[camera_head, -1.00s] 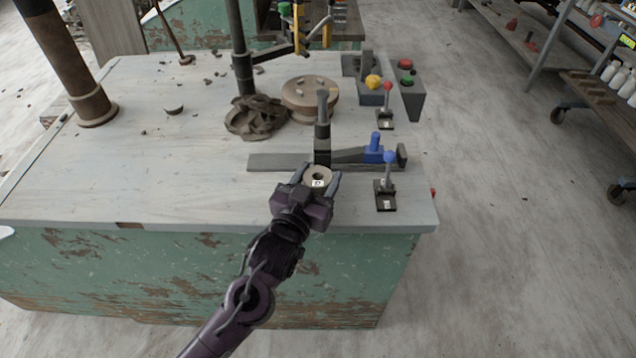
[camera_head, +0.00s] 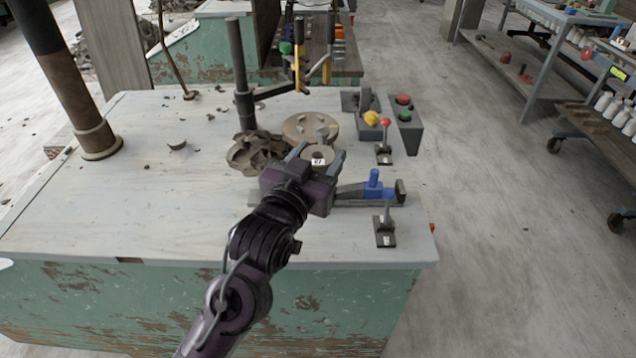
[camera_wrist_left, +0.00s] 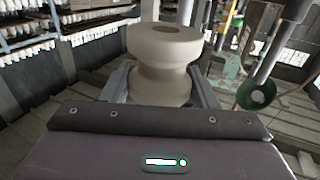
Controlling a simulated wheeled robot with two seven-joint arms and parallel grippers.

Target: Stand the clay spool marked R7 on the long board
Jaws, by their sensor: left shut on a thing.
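My left gripper (camera_head: 320,154) is shut on a pale clay spool (camera_head: 326,152) with a wide rim and narrow waist. In the left wrist view the spool (camera_wrist_left: 165,48) stands upright between the two fingers. In the head view the spool shows above the worktable, in front of a round disc. My gripper hides the board's middle. I cannot tell the spool's height above it. My right gripper is not in view.
Behind the spool are the round disc (camera_head: 310,127), a heap of clay trimmings (camera_head: 250,153) and a dark post (camera_head: 242,80). Small levers (camera_head: 385,232) and boxes with coloured buttons (camera_head: 405,125) stand at the right. The table's left part is mostly clear.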

